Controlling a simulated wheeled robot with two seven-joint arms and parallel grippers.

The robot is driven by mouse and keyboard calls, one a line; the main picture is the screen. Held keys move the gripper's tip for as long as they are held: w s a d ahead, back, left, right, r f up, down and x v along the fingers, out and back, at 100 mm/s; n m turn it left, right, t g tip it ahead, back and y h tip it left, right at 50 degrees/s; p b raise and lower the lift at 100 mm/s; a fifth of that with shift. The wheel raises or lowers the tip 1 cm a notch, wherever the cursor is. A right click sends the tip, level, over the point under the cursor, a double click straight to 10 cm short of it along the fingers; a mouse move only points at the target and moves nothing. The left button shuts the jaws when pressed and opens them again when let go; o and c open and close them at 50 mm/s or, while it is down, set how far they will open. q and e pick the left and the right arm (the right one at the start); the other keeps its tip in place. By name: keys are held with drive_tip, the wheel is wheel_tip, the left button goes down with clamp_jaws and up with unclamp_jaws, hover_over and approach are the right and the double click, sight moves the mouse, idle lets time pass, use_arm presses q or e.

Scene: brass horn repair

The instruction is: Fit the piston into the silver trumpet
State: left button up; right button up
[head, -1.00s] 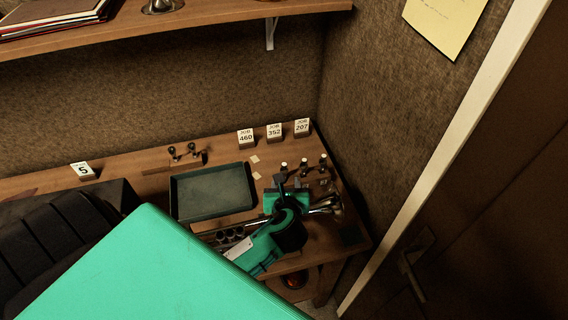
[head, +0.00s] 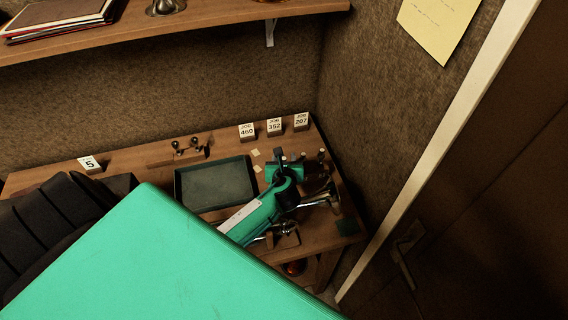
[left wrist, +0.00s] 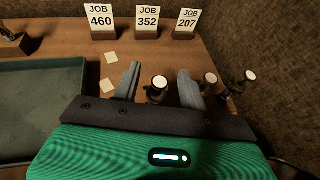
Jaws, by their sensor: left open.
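My left gripper (head: 288,162) is open over the back right of the bench. In the left wrist view its two grey fingers (left wrist: 158,88) stand on either side of a dark piston with a white round top (left wrist: 159,82), with gaps visible between. Two more white-topped pistons (left wrist: 209,79) and (left wrist: 247,76) stand to the right of the fingers. Silver horn parts (head: 326,196) show beside my left arm on the bench. The arm covers much of them, so I cannot make out the trumpet's valve casings. My right gripper is not in view.
A dark green tray (head: 180,192) lies left of the gripper and looks empty. Job cards 460 (head: 247,131), 352 (head: 274,126) and 207 (head: 301,121) stand along the back. A small wooden rack (head: 178,152) stands behind the tray. The wall is close on the right.

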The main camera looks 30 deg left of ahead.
use_arm(q)
drive_tip(key=shift+x, duration=1.15)
drive_tip(key=shift+s, duration=0.1)
drive_tip(key=shift+c, duration=0.4)
clamp_jaws()
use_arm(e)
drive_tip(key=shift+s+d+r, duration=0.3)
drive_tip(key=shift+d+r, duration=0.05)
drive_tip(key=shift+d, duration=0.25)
use_arm(q)
drive_tip(key=shift+r, duration=0.15)
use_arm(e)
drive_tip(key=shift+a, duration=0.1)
